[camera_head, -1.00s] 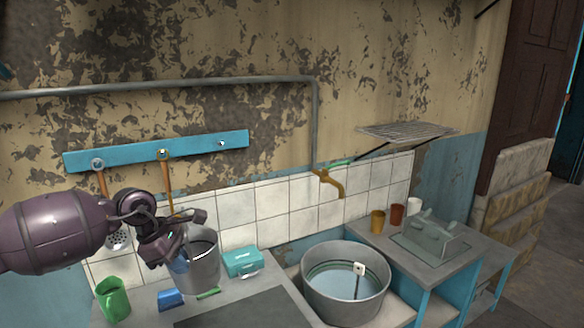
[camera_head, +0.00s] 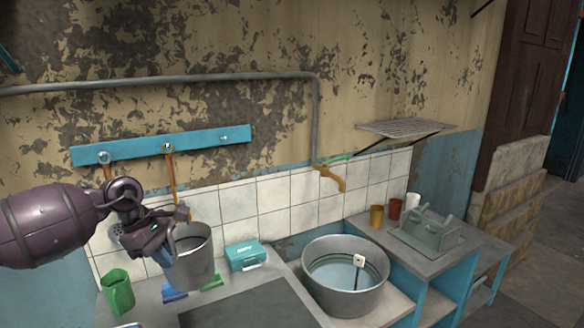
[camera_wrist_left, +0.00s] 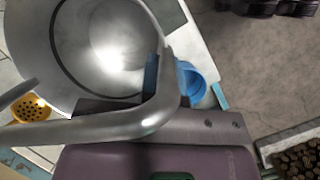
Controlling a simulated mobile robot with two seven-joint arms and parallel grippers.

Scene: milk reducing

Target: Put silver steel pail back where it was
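The silver steel pail (camera_head: 192,262) is at the left of the head view, over the counter's back part near the tiled wall. It looks upright and appears held above the counter, though the gap is hard to judge. My left gripper (camera_head: 165,243) is at the pail's left upper edge and appears shut on it. In the left wrist view the pail's shiny inside (camera_wrist_left: 110,45) fills the upper left, with its thick curved handle (camera_wrist_left: 120,122) crossing close in front of the gripper. The fingertips are partly hidden there. My right gripper is out of view.
A green mug (camera_head: 118,291), a blue item (camera_head: 174,294) and a teal box (camera_head: 245,256) are on the counter. A big metal basin (camera_head: 345,303) stands to the right under the tap (camera_head: 328,178). A blue hook rail (camera_head: 190,145) holds hanging utensils.

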